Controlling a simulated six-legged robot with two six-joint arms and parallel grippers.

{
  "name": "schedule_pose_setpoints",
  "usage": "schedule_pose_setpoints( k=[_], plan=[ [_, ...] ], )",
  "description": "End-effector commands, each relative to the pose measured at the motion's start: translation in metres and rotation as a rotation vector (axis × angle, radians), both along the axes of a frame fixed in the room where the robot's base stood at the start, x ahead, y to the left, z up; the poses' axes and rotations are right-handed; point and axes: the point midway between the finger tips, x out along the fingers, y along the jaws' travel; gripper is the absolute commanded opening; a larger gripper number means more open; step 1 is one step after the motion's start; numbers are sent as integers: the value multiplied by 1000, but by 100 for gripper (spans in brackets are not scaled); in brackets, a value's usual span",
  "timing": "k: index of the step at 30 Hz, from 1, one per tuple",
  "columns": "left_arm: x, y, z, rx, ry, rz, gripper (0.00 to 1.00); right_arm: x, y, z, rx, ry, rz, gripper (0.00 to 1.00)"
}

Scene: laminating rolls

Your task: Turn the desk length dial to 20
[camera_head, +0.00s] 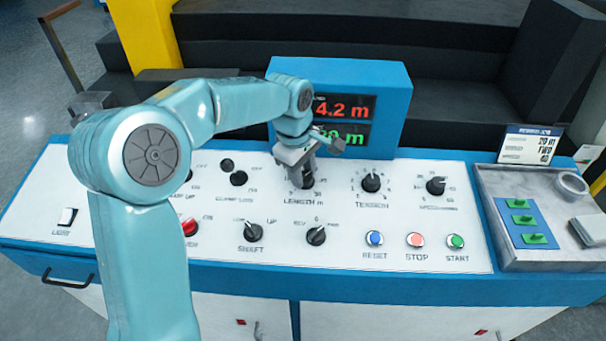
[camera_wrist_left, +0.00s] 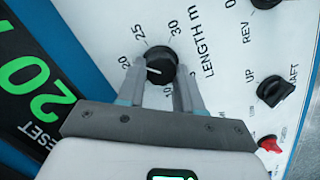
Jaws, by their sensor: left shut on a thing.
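The black length dial (camera_head: 307,183) sits on the white control desk above the label "LENGTH m". My left gripper (camera_head: 300,176) reaches down over it and is shut on it. In the left wrist view, the two fingers (camera_wrist_left: 159,82) stand on either side of the dial (camera_wrist_left: 161,62). Its white mark points left, roughly toward the printed 20. The blue display box (camera_head: 388,75) behind shows a red 4.2 m and a partly hidden green reading. The wrist view shows green digits that look like 20 on the display (camera_wrist_left: 38,90). My right gripper is not in view.
The tension dial (camera_head: 371,183) and another dial (camera_head: 436,186) stand to the right. Reset, stop and start buttons line the front right. A grey tray (camera_head: 487,180) with green pieces and a card lies at far right.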

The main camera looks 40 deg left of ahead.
Motion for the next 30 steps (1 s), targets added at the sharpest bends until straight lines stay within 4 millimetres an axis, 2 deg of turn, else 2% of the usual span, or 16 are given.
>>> schedule_pose_setpoints(
  k=[12, 30],
  plan=[
    [-2, -3, -2, -39, -16, 233, 5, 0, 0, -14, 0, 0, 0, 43],
    [-2, -3, -1, -48, -23, 288, 5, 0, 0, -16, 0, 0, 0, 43]
  ],
)
